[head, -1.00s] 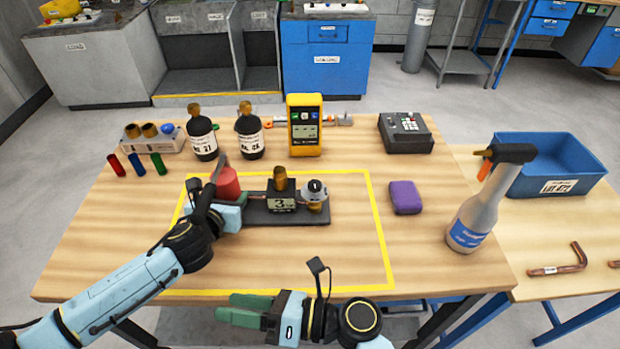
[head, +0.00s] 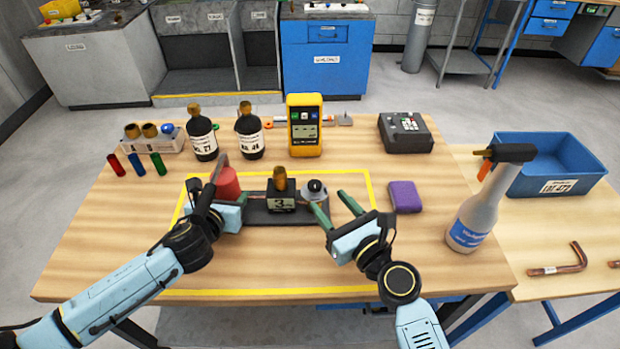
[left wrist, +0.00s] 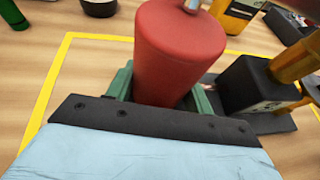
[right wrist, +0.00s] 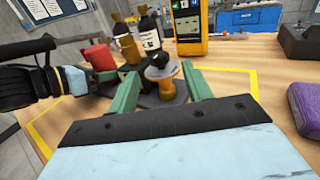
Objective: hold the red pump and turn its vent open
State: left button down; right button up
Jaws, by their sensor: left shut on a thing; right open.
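The red pump (head: 228,183) stands at the left end of a dark base plate (head: 262,217) on the table. My left gripper (head: 222,200) is shut on it; in the left wrist view the green fingers grip both sides of the red body (left wrist: 178,50). A black block marked 3 (head: 281,197) with a brass top stands mid-plate. At the plate's right end is a silver vent with a black knob (head: 315,187). My right gripper (head: 332,208) is open, its fingers pointing at the vent; in the right wrist view the vent (right wrist: 160,72) lies between and beyond the fingertips.
Dark bottles (head: 202,135) and a yellow meter (head: 305,126) stand behind the plate. A purple block (head: 405,197) lies right of my right gripper, with a spray bottle (head: 475,208) beyond. A yellow line (head: 300,291) frames the work area, whose front is clear.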

aim_at(309, 183)
jog(key=x, duration=0.9)
jog(key=shift+c, duration=0.3)
jog(key=c, duration=0.9)
jog(key=shift+n+g+y, duration=0.3)
jog(key=shift+n+y, duration=0.2)
jog(key=shift+s+a+n+g+y, duration=0.1)
jog(key=shift+n+g+y, duration=0.45)
jog(key=shift+y, duration=0.25)
jog(key=shift+s+a+f+n+g+y, duration=0.1)
jog(key=shift+s+n+g+y, duration=0.05)
jog(key=shift+n+g+y, duration=0.9)
jog(key=shift+s+a+n+g+y, duration=0.1)
jog(key=shift+n+g+y, duration=0.7)
jog(key=shift+g+y, duration=0.3)
